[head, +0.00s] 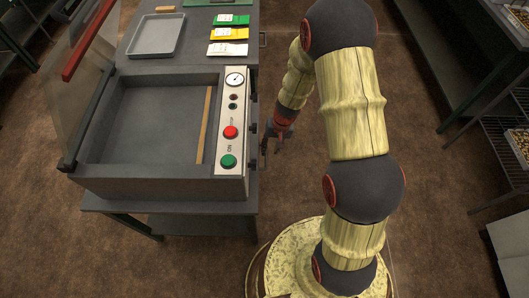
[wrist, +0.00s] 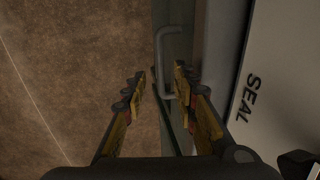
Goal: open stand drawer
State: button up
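A grey U-shaped drawer handle (wrist: 160,62) sits on the narrow grey-green front of the stand in the wrist view. My gripper (wrist: 160,80) is open, with one finger on each side of the handle's near end. I cannot tell whether either finger touches it. In the head view my gripper (head: 271,142) hangs low beside the right edge of the stand (head: 190,225), near the control panel. The drawer front is hidden there by the stand's top, and I see no open drawer.
A sealing machine (head: 150,125) with a raised clear lid and red handle bar stands on the stand. A grey tray (head: 157,36) and several coloured packets (head: 229,33) lie behind it. Brown floor (head: 420,190) is clear right of my arm. Racks (head: 500,150) stand far right.

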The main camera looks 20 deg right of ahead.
aim_at(267, 157)
jog(key=f, duration=0.1)
jog(key=f+b, duration=0.1)
jog(key=f, duration=0.1)
jog(key=a+f+b, duration=0.1)
jog(key=f, duration=0.1)
jog(key=shift+w+f, duration=0.15)
jog(key=shift+f, duration=0.05)
jog(key=shift+c, duration=1.4)
jog(key=c, duration=0.4)
grip_shut()
